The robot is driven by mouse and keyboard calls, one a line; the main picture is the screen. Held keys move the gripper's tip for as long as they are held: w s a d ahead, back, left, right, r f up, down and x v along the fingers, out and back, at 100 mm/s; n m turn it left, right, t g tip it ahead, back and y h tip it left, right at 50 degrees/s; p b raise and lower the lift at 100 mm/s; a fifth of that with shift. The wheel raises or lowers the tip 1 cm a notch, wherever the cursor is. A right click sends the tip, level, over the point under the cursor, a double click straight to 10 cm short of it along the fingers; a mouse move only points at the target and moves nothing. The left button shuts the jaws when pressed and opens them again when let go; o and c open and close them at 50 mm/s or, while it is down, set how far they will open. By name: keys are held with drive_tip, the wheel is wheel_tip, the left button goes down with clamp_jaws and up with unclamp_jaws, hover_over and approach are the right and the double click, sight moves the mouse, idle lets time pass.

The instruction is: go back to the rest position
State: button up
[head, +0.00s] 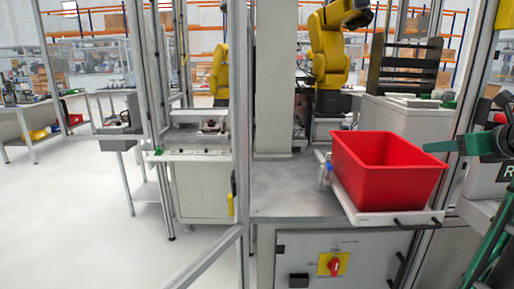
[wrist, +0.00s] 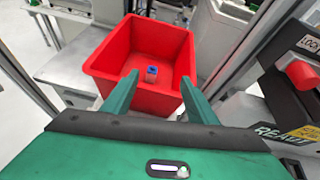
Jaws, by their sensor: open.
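My gripper (wrist: 159,78) is open. Its two green fingers stand apart at the near side of a red bin (wrist: 180,43) in the wrist view, with nothing between them. A small object with a blue top (wrist: 151,74) lies on the floor of the bin, apart from the fingers. In the head view my gripper (head: 432,146) is at the right, beside and slightly above the right rim of the red bin (head: 385,175). The bin's inner floor is hidden there.
The bin stands on a white tray (head: 385,217) with black handles, over a grey cabinet (head: 345,262) with a red switch. Metal frame posts (head: 240,120) stand to the left. A yellow arm (head: 328,50) is behind. Open floor (head: 70,215) lies at left.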

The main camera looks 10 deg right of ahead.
drive_tip(key=s+a+f+n+g+y, duration=0.25)
drive_tip(key=a+f+n+g, duration=0.35)
drive_tip(key=a+f+n, duration=0.75)
drive_tip(key=s+a+f+n+g, duration=0.3)
drive_tip(key=s+a+f+n, duration=0.1)
drive_tip(key=s+n, duration=0.3)
drive_tip(key=s+a+f+n+g, duration=0.4)
drive_tip(key=s+n, duration=0.4)
drive_tip(key=n, duration=0.2)
drive_tip(key=shift+a, duration=0.1)
